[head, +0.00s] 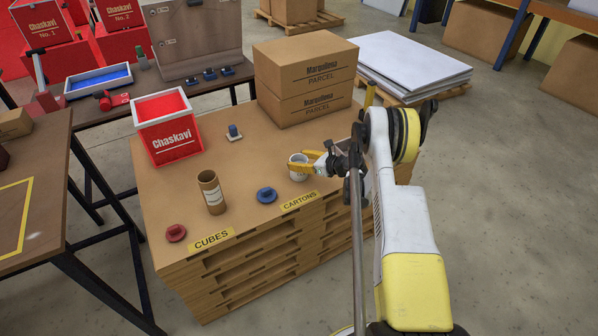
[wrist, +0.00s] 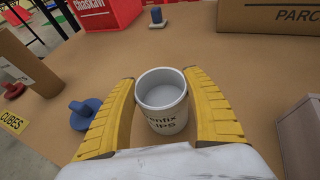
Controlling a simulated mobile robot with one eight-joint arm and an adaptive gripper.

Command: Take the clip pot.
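The clip pot is a small white pot (wrist: 163,105) with a grey rim and partly hidden dark lettering. It stands upright near the front right edge of the cardboard-topped stack, behind the CARTONS label, and shows in the head view (head: 298,174). My gripper (wrist: 160,78) has its two yellow fingers on either side of the pot, close to its rim; it also shows in the head view (head: 306,161). Both fingers look level with the pot's sides at the rim. I cannot tell whether they press on it. The pot looks empty inside.
A blue spool-like piece (head: 266,195) and a brown tube (head: 212,192) stand left of the pot. A red piece (head: 175,233) lies at the front left. A red Chaskavi box (head: 167,127), a small blue piece (head: 233,131) and parcel cartons (head: 305,80) are behind.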

